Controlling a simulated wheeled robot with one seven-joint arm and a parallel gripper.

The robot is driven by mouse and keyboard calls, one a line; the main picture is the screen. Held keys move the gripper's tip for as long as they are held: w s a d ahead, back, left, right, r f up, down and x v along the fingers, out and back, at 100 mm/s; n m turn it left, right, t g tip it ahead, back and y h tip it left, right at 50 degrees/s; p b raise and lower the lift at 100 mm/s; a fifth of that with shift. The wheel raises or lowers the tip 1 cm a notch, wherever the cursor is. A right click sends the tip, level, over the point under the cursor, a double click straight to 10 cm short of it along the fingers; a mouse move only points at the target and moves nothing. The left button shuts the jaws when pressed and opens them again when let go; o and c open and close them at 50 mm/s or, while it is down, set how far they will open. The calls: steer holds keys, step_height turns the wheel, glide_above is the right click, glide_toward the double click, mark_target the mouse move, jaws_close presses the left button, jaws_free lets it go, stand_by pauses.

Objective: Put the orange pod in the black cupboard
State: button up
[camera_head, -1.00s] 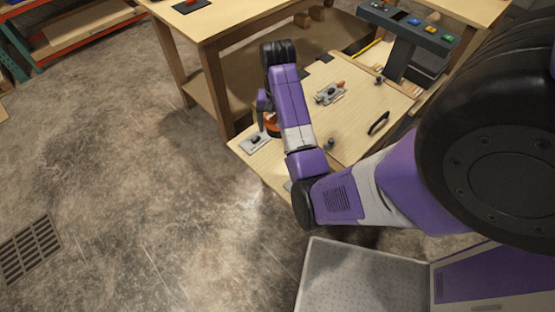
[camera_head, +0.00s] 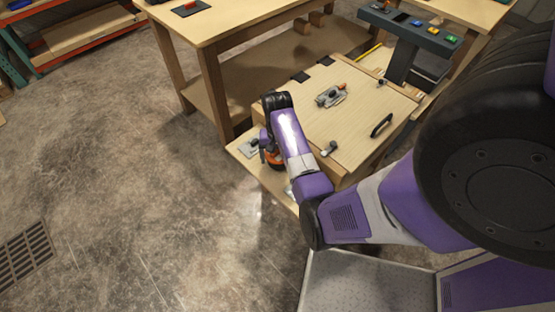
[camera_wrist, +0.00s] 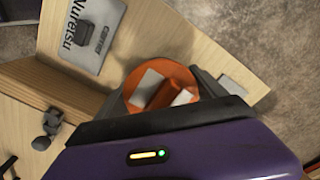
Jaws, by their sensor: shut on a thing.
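My gripper (camera_wrist: 166,92) is shut on the orange pod (camera_wrist: 173,75). In the wrist view its two pale fingertips sit on either side of the raised bar across the round pod. In the head view the orange pod (camera_head: 274,160) shows partly behind my arm, over the low wooden board beside the wooden box. My gripper (camera_head: 266,153) is mostly hidden there by the wrist. Whether the pod touches the board is unclear. I cannot make out a black cupboard in either view.
The wooden box (camera_head: 345,125) has a latch, knobs and a black handle (camera_head: 382,125) on top. A labelled plate (camera_wrist: 85,30) lies on the board. A button console (camera_head: 410,28) stands behind at right, a workbench (camera_head: 235,20) at the back.

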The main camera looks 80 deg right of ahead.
steer(key=shift+f, duration=0.65)
steer(key=shift+f, duration=0.15)
steer(key=o, duration=1.4)
